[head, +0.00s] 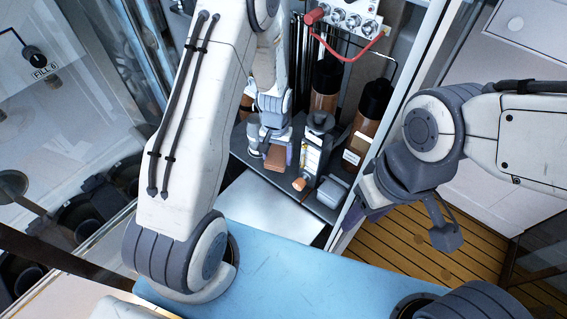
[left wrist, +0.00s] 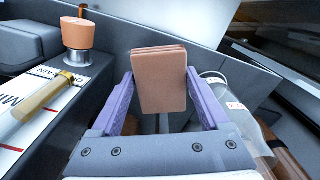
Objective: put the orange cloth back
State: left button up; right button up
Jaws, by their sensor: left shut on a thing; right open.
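The orange cloth (head: 274,158) is a small folded, flat orange-brown pad. In the left wrist view the cloth (left wrist: 160,80) stands upright between the two purple fingers. My left gripper (head: 278,152) is shut on it, over the dark shelf inside the open cabinet. The left wrist view shows the gripper's fingers (left wrist: 160,100) on either side of the cloth. My right gripper (head: 368,212) is open at the cabinet's right edge, away from the cloth; its fingers are partly hidden.
A labelled device with an orange knob (head: 299,184) stands right of the cloth; the knob (left wrist: 78,33) also shows in the wrist view. Brown bottles (head: 361,130) stand behind, below a valve panel (head: 345,18). A grey box (head: 332,193) is beside the device. A bare pale plate (head: 265,210) lies in front.

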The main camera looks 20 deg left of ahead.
aim_at(279, 163)
pick_arm(q)
jog(key=shift+w+f, duration=0.15)
jog(key=shift+f, duration=0.5)
notch_tip(279, 163, down, 4)
jog(key=b, duration=0.4)
jog(key=shift+d+r, duration=0.1)
jog(key=shift+w+d, duration=0.1)
jog(key=shift+w, duration=0.05)
jog(key=shift+r, duration=0.1)
jog(key=shift+f, duration=0.2)
jog(key=o, duration=1.1)
jog(key=shift+c, duration=0.2)
jog(key=shift+r, duration=0.25)
notch_tip(279, 163, up, 12)
jog(key=shift+f+p, duration=0.15)
jog(key=shift+p, duration=0.7)
